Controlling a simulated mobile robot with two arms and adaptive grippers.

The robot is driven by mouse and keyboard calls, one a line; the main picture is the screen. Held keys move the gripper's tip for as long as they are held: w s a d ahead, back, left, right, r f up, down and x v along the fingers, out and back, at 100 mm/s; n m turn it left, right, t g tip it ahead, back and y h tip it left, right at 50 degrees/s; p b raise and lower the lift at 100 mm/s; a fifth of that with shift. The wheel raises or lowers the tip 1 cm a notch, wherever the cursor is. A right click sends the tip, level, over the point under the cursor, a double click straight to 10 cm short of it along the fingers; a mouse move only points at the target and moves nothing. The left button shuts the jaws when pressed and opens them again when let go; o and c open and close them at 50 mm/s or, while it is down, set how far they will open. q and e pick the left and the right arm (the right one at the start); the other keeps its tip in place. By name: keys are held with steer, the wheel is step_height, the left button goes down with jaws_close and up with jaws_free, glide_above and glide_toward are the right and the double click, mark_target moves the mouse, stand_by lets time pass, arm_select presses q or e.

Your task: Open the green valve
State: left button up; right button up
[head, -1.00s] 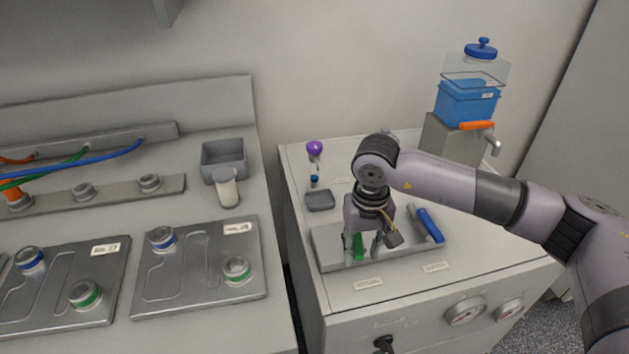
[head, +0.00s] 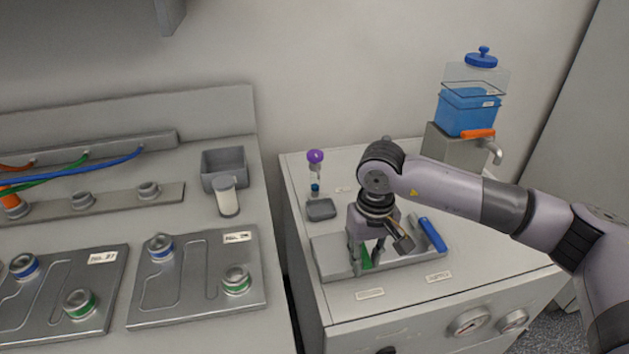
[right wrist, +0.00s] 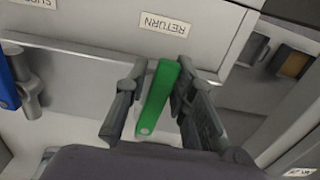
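The green valve handle (head: 366,257) is on the grey valve plate (head: 328,258) on the right cabinet, mostly hidden by my right gripper (head: 367,257). In the right wrist view the green handle (right wrist: 160,95) lies slightly slanted between the two fingers of my right gripper (right wrist: 158,98). The fingers are apart, one on each side of it, with some gap visible; I cannot tell whether either touches it. The label RETURN (right wrist: 165,24) is beyond the handle. My left gripper is not in view.
A blue valve handle (head: 432,233) is right of the gripper on the same plate. Behind the plate are a small grey tray (head: 321,209) and a purple-topped tube (head: 315,170). A blue tank (head: 467,110) with an orange-handled tap stands at the back right.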

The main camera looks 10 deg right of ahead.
steer(key=shift+w+d+f+n+b, duration=0.1)
steer(key=shift+d+f+n+b, duration=0.05)
steer(key=shift+d+n+b, duration=0.3)
steer(key=shift+r, duration=0.2)
steer(key=shift+f, duration=0.1)
steer(key=shift+d+f+b, duration=0.1)
steer(key=shift+b, duration=0.35)
steer(key=shift+n, duration=0.25)
steer(key=shift+o, duration=0.2)
steer(key=shift+d, duration=0.1)
